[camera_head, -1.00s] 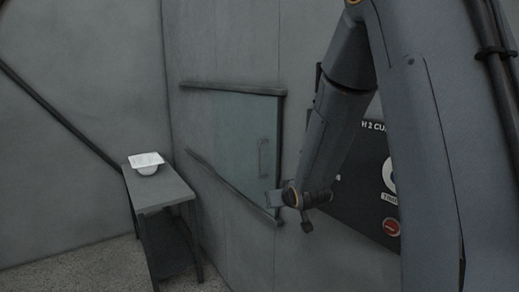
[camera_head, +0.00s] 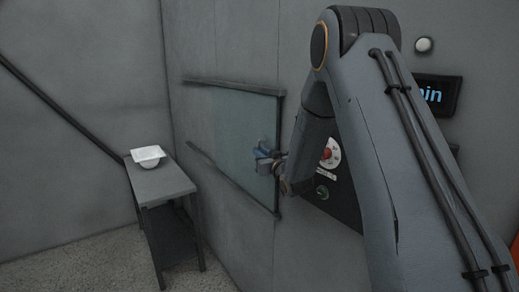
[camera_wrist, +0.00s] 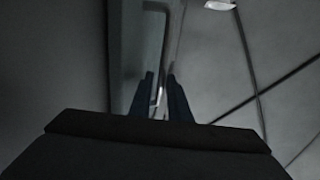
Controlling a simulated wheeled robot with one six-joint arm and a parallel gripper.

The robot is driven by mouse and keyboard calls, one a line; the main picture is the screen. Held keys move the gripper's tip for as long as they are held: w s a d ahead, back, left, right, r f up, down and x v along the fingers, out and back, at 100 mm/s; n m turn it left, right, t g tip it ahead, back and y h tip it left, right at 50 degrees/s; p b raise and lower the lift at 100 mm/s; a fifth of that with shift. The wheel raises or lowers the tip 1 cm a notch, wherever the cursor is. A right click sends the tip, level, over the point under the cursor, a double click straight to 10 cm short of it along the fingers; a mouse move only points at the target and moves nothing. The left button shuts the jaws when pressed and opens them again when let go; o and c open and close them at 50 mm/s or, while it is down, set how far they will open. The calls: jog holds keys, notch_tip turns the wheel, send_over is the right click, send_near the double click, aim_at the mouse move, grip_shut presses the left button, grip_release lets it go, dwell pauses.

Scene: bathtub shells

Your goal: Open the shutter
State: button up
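The shutter (camera_head: 225,125) is a greenish, see-through panel on the wall, between a dark top rail (camera_head: 232,87) and a lower rail (camera_head: 232,178). Its handle, near the panel's right edge, is mostly hidden by my gripper (camera_head: 266,158) in the head view. In the wrist view my gripper's two dark fingers (camera_wrist: 160,95) stand apart. A thin pale strip shows between them, perhaps part of the handle; I cannot tell whether the fingers touch it. The panel also seems to show in the wrist view (camera_wrist: 142,45), left of centre.
A grey side table (camera_head: 165,184) stands left of the shutter with a white bowl (camera_head: 148,155) on it. A dark panel with a red button (camera_head: 327,154) is right of the shutter, partly behind my arm. A lit display (camera_head: 432,95) is on the wall farther right.

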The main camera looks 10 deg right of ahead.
jog(key=shift+w+a, duration=0.2)
jog(key=shift+w, duration=0.65)
grip_shut()
jog(key=shift+w, duration=0.1)
